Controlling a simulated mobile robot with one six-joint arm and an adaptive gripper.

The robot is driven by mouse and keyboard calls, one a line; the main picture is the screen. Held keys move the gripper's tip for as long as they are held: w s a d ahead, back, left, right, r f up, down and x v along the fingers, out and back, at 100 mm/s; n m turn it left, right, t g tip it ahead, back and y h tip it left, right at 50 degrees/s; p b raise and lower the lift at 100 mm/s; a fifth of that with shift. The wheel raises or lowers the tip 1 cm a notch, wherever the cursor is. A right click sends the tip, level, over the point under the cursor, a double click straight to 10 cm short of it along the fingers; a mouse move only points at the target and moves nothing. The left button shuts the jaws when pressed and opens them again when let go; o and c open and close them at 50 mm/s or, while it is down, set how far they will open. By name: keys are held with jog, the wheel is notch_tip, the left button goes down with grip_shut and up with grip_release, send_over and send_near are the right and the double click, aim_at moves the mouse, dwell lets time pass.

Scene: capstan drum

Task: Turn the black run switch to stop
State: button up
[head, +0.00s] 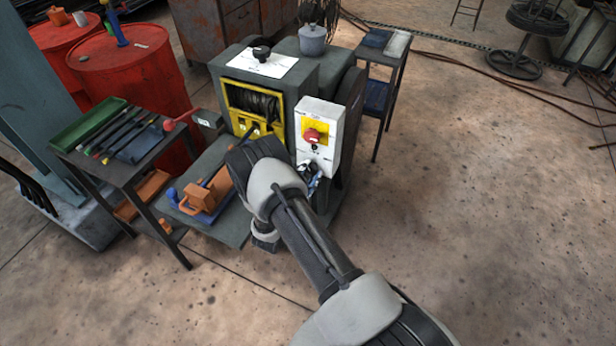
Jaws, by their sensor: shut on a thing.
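The white control box (331,122) is on the front right of the grey capstan machine. It carries a red knob (311,136) on a yellow plate. A small black part, seemingly the black run switch (314,148), shows just below the red knob. My gripper (309,166) is at the lower front of the box, shut on what appears to be the switch. My wrist partly blocks the view, so the switch's angle and the exact grip cannot be made out.
A black knob (262,53) sits on a white plate on top of the machine. A yellow-framed opening (254,104) shows the wound drum. A tool table (110,150) stands left, with red barrels (130,70) behind. A small shelf (384,60) stands right. Floor at right is clear.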

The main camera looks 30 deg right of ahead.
jog(key=shift+m+b, duration=0.9)
jog(key=shift+m, duration=1)
jog(key=o, duration=1.1)
jog(key=shift+c, duration=0.2)
jog(key=v, duration=1.2)
jog(key=shift+r+m, duration=0.1)
jog(key=shift+m, duration=0.2)
